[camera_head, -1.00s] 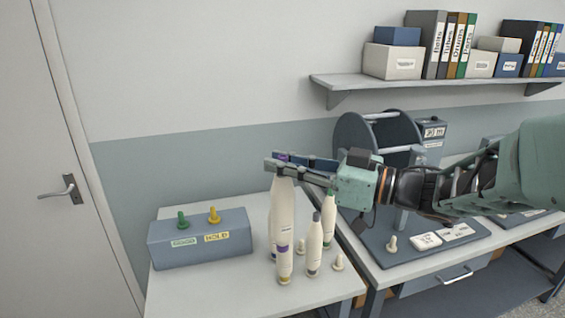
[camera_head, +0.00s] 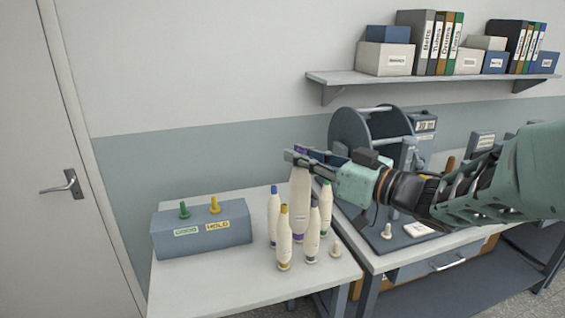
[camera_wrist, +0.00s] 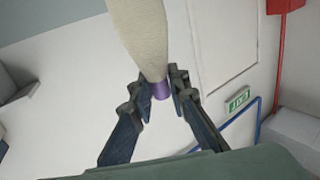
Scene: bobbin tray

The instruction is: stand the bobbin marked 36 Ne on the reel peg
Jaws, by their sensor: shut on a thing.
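My gripper (camera_head: 302,158) is shut on a cream bobbin (camera_head: 300,198) by its purple tip. An empty cream peg (camera_head: 387,231) stands on the grey base in front of the reel (camera_head: 345,135).
Bobbins with blue (camera_head: 274,218), yellow (camera_head: 284,242), grey (camera_head: 312,235) and green (camera_head: 326,210) tips stand close around the held one. Another cream peg (camera_head: 336,247) is empty on the table. A grey box (camera_head: 200,245) at left carries empty green and yellow pegs.

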